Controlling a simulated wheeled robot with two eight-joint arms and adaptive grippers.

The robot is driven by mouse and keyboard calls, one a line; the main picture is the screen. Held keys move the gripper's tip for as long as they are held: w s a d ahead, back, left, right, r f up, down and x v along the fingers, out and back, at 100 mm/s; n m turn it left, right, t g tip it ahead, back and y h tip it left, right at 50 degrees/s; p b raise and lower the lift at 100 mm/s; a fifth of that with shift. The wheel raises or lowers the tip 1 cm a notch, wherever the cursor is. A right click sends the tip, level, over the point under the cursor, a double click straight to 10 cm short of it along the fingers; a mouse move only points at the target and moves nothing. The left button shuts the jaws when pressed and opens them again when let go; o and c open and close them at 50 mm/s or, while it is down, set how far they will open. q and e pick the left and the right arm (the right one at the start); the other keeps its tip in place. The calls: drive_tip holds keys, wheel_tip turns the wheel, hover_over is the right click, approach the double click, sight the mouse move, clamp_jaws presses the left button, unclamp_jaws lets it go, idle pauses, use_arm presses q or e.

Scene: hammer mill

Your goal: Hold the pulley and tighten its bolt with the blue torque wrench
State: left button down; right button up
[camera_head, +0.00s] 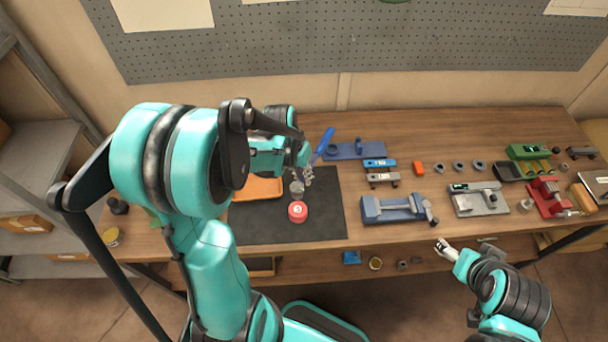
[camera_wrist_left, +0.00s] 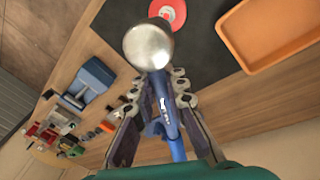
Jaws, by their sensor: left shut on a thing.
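My left gripper (camera_head: 307,176) is above the black mat and shut on the blue torque wrench (camera_head: 324,143). In the left wrist view, the wrench's blue handle (camera_wrist_left: 165,108) runs between the fingers (camera_wrist_left: 168,88), and its round silver head points away from the palm. A red round part with a light centre, which looks like the pulley (camera_head: 298,212), lies on the mat just in front of the wrench head. It also shows in the left wrist view (camera_wrist_left: 178,12), partly behind the silver head. I cannot make out its bolt. My right gripper (camera_head: 445,249) is off the bench's front edge, away from the pulley; its fingers are too small to judge.
An orange tray (camera_head: 258,196) lies on the black mat (camera_head: 324,228), left of the pulley. A blue stand (camera_head: 345,151) is behind. A blue vise (camera_head: 385,211), a grey vise (camera_head: 478,202) and a red vise (camera_head: 546,198) stand to the right. The mat's front is clear.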

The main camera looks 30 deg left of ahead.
use_arm(q)
drive_tip(key=s+a+b+x, duration=0.1)
drive_tip(key=b+x, duration=0.3)
drive_tip(key=x, duration=0.1)
wheel_tip(320, 180, up, 9)
drive_tip(key=p, duration=0.7)
drive_tip(key=shift+w+r+p, duration=0.2)
drive_tip(key=shift+p, duration=0.2)
idle(0.7)
